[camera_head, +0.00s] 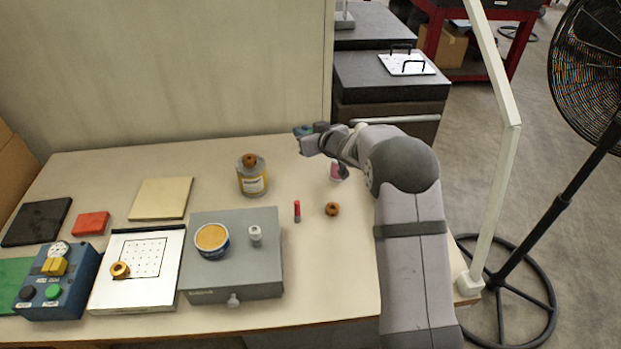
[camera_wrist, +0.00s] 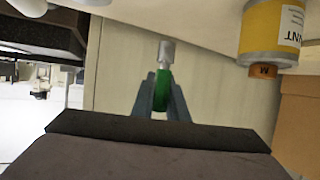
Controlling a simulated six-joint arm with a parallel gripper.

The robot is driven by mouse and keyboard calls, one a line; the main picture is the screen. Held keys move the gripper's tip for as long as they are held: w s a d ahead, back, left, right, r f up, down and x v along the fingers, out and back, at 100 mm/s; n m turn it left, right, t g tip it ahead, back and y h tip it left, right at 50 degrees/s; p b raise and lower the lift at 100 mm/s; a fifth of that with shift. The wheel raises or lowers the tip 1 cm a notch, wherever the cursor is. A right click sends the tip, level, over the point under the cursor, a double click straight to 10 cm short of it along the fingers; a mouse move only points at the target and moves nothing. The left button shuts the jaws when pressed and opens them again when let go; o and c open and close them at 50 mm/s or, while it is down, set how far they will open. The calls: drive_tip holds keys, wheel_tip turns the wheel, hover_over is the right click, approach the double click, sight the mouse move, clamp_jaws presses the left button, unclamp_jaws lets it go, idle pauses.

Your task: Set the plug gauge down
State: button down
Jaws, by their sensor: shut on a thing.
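The plug gauge (camera_wrist: 163,78), with a green handle and a silver cylindrical end, is between the fingers of my gripper (camera_wrist: 161,92) in the wrist view. My gripper is shut on its green part, and the silver end sticks out past the fingertips. In the head view my gripper (camera_head: 310,137) is near the table's back edge, right of the yellow-labelled canister; the gauge is hard to make out there. A red and grey pin-like piece (camera_head: 297,211) stands on the table (camera_head: 335,255) in front of the gripper.
The canister (camera_head: 252,180) carries a brown ring. Another brown ring (camera_head: 332,209) lies near the red piece. A grey box (camera_head: 262,277) bears a tub (camera_head: 212,240) and a small white-topped piece (camera_head: 255,236). A pink item (camera_head: 335,172) is partly hidden by my arm. Bare table surrounds the red piece.

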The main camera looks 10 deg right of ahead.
drive_tip(key=shift+d+f+p, duration=0.1)
drive_tip(key=shift+f+p, duration=0.65)
drive_tip(key=shift+f, duration=4.3)
drive_tip(key=shift+f, duration=0.1)
drive_tip(key=shift+f, duration=0.15)
drive_tip(key=c, duration=1.7)
unclamp_jaws()
drive_tip(key=shift+c, duration=0.2)
drive_tip(key=shift+r, duration=0.3)
drive_tip(key=b+v, duration=0.3)
drive_tip(key=v, duration=0.9)
drive_tip(key=shift+f, duration=0.1)
